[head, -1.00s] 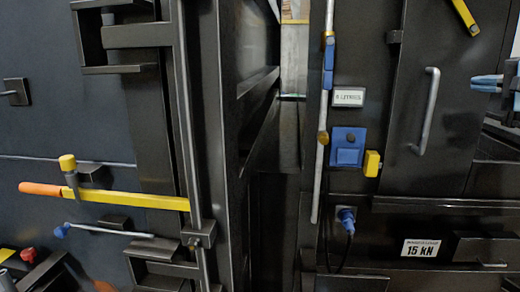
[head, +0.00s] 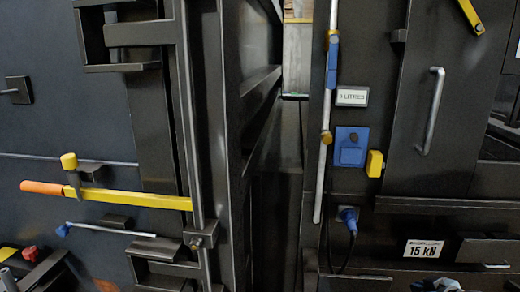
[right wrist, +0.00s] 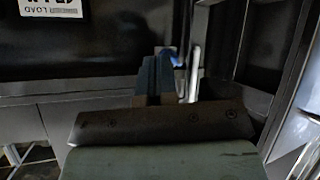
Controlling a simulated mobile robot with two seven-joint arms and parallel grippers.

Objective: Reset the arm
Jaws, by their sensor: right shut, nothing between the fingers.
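My right gripper shows only in part at the bottom edge of the head view, right of centre (head: 437,285), in front of the compactor's lower panel. In the right wrist view its blue-grey fingers (right wrist: 161,76) are together, with nothing visible between them. Most of the right arm is out of the head view. My left gripper is in no view.
The dark compactor fills the head view. A yellow lever with orange grip (head: 110,197) stands at left.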

